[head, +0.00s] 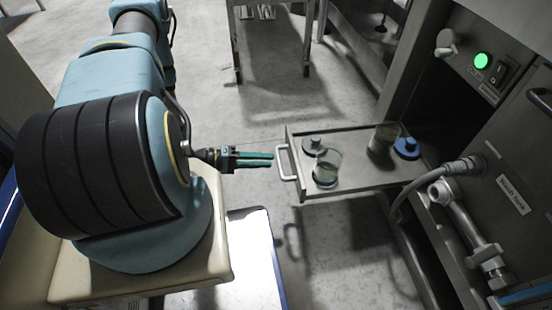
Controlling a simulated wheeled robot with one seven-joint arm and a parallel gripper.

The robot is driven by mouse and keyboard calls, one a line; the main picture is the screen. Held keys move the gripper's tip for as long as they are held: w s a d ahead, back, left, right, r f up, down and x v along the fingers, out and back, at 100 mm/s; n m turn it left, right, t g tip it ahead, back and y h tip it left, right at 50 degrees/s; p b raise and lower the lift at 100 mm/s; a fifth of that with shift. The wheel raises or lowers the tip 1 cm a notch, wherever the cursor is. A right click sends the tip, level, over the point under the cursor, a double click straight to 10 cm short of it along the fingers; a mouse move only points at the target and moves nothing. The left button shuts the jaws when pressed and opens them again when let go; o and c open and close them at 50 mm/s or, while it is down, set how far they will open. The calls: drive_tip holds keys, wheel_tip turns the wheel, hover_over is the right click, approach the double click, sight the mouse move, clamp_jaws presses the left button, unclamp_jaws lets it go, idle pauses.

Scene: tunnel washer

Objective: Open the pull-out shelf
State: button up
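The pull-out shelf (345,182) is a flat grey metal tray that sticks out from the machine on the right. Its pale bar handle (281,164) is on the left front edge. My gripper (271,160) has teal fingers pointing right, with a narrow gap between them. The fingertips are just left of the handle and appear apart from it, with nothing between them.
On the shelf stand a glass beaker (327,168), a second cup-like vessel (383,142), a dark-knobbed item (313,146) and a blue one (407,148). A hose (404,200) and pipe (470,235) run along the machine. Floor beside the shelf is clear.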

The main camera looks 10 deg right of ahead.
drive_tip(key=v, duration=0.5)
drive_tip(key=shift+a+r+p, duration=0.1)
drive_tip(key=shift+a+p, duration=0.25)
drive_tip(key=shift+a, duration=0.05)
